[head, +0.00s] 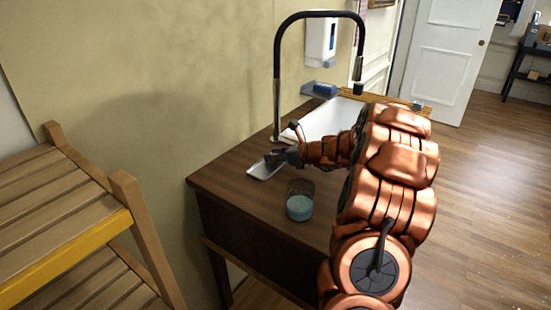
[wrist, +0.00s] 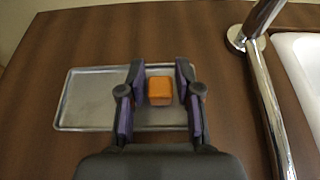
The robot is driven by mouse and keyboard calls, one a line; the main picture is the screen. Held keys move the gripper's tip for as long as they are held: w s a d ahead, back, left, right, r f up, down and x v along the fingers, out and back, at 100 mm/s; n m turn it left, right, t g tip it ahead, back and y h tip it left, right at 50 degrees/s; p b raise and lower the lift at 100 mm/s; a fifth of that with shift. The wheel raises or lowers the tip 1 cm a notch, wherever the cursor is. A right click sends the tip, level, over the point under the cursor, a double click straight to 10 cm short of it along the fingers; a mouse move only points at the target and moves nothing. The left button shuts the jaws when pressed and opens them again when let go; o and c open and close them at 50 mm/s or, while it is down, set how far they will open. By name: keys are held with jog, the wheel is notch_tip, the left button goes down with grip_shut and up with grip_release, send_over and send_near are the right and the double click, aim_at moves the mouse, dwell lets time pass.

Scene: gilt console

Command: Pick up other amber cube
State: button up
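An amber cube (wrist: 159,90) sits on a shallow metal tray (wrist: 90,98) in the wrist view. My gripper (wrist: 159,82) is open, with its two purple-padded fingers on either side of the cube and a gap showing on both sides. In the head view my gripper (head: 274,158) is over the light tray (head: 262,172) on the dark wooden counter. The cube cannot be made out in the head view.
A glass with pale blue contents (head: 299,205) stands on the counter in front of the tray. A tall black-and-chrome faucet (head: 277,90) and a white sink (head: 330,118) are behind. A slatted wooden rack (head: 60,210) stands at the left.

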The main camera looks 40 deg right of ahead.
jog(key=c, duration=0.4)
